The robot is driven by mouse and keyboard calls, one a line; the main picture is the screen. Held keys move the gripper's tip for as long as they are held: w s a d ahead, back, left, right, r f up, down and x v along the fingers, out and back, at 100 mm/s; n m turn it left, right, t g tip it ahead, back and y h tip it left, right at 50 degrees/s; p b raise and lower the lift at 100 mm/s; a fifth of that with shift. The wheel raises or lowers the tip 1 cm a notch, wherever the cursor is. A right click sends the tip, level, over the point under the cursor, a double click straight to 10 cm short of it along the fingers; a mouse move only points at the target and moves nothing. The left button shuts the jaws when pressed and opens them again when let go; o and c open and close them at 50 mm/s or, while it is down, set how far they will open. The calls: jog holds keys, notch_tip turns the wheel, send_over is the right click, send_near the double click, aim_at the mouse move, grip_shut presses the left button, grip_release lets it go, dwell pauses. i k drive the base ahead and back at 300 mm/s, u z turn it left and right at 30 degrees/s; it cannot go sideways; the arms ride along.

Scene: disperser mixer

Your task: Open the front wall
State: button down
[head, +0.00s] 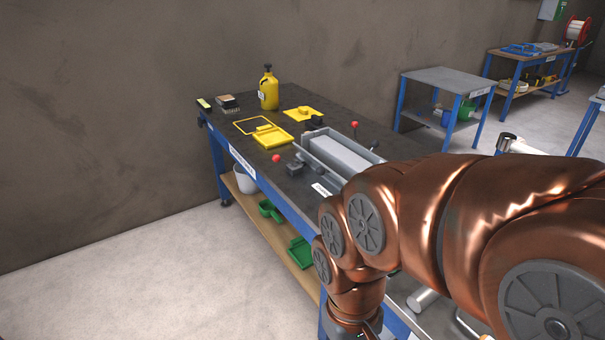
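A grey metal trough (340,152), which looks like the mixer, sits on the dark top of the blue-framed workbench in the head view. Its near end and part of its side are hidden behind my copper-coloured arm, so I cannot tell for certain which panel is the front wall or whether it is open. Red-knobbed levers stand beside the trough, one at the near left (277,158) and one at the far side (354,125). My arm bends down at the bench's near edge. My gripper's fingers are below the picture's bottom edge.
On the bench (225,120) are a yellow bottle (269,92), a yellow tray (272,138) and a brush (228,103). Its lower shelf holds a white bucket (245,180) and green containers (270,210). Clear floor lies to the left. A grey-topped table (448,80) stands behind.

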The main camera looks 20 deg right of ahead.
aim_at(321, 169)
jog(key=u, duration=0.5)
jog(key=i, duration=0.8)
jog(key=u, duration=0.85)
